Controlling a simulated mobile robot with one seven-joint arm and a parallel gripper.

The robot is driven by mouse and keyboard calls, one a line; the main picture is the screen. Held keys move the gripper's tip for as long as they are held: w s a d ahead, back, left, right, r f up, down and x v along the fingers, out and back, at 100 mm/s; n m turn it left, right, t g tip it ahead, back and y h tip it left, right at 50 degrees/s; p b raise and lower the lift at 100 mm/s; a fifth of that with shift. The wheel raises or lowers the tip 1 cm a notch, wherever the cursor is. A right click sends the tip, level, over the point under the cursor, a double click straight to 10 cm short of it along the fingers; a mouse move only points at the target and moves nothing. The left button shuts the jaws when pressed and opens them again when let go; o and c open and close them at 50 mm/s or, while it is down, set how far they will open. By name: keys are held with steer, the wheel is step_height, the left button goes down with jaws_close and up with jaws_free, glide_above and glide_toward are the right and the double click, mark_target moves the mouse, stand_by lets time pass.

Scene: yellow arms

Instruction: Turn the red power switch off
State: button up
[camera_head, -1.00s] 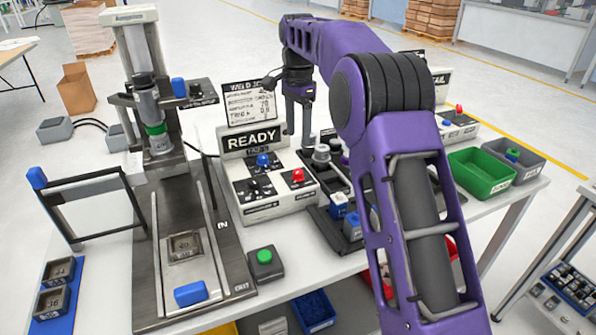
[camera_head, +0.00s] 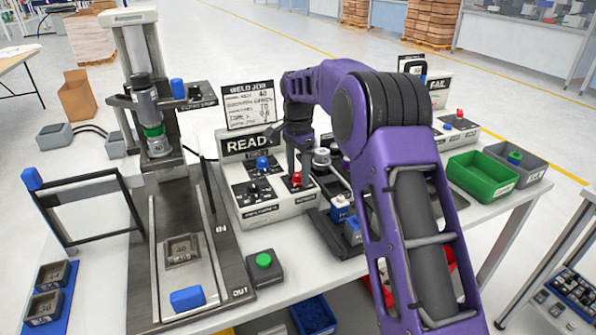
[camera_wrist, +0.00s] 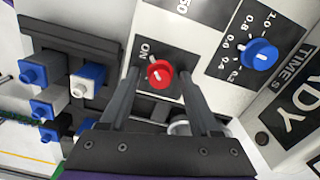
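The red power switch (camera_wrist: 160,74) is a round red knob on the white control box (camera_head: 262,212). In the wrist view its pointer line sits near the "ON" label. In the head view the red switch (camera_head: 296,180) is at the right of the panel, just below my gripper (camera_head: 300,158). In the wrist view the two fingers of my gripper (camera_wrist: 154,92) are apart, one on each side of the red knob. I cannot tell whether they touch it.
A blue time knob (camera_wrist: 258,55) sits beside the red switch, and a READY display (camera_head: 247,143) stands above the panel. A dark rack with blue-topped parts (camera_wrist: 60,85) is close by. A green button box (camera_head: 264,266) stands in front.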

jaws_close()
steer(key=shift+r+n+p, duration=0.15)
steer(key=shift+n+p, duration=0.25)
steer(key=shift+p, duration=0.1)
steer(key=shift+r+n+p, duration=0.1)
steer(key=shift+n+p, duration=0.75)
steer(key=shift+n, duration=0.15)
steer(key=n+p, duration=0.2)
steer(key=n, duration=0.3)
steer(key=shift+p, duration=0.3)
steer(key=n, duration=0.5)
steer(key=shift+f, duration=0.2)
steer(key=n, duration=0.4)
steer(key=shift+n, duration=0.7)
